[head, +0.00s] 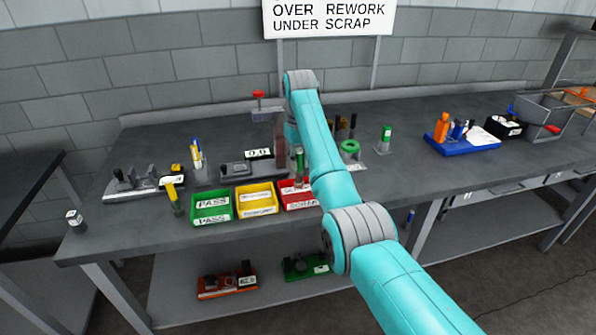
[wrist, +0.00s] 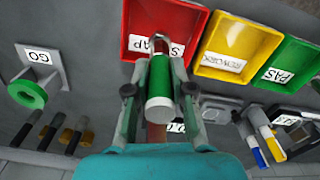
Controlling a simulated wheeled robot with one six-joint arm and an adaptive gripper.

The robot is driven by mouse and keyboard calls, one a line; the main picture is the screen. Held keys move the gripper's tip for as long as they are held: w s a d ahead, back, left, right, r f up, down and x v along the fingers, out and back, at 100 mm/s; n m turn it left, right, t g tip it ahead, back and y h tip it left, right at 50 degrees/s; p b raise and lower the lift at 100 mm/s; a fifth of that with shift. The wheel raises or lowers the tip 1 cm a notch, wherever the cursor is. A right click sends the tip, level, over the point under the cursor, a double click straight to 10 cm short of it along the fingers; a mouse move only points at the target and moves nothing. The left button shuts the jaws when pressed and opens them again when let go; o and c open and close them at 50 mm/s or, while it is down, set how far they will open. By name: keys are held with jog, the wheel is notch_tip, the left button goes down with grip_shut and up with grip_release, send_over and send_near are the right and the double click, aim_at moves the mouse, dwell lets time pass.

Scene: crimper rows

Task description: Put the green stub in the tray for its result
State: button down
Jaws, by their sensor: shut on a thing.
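The green stub (wrist: 162,82), a green cylinder with white bands, is held upright or nearly so between the fingers of my gripper (wrist: 158,88). A metal tip shows at its far end. In the head view the stub (head: 299,163) appears just behind the red SCRAP tray (head: 298,205), and my arm hides much of the gripper. In the wrist view the stub overlaps the red tray (wrist: 195,20); its height above it is hard to tell. The yellow REWORK tray (head: 256,212) and green PASS tray (head: 212,220) stand to the left, all three apparently empty.
A sign (head: 330,18) reads OVER REWORK, UNDER SCRAP. A gauge (head: 250,166) with a display, seemingly 0.0, stands behind the trays. A green ring (head: 350,147) stands right of my arm. A blue tray (head: 462,146) with parts lies farther right.

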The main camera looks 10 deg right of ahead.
aim_at(299, 171)
jog(key=shift+f, duration=1.75)
jog(key=shift+f, duration=0.15)
jog(key=c, duration=1)
grip_release()
notch_tip(299, 171, up, 12)
jog(key=shift+r, duration=0.15)
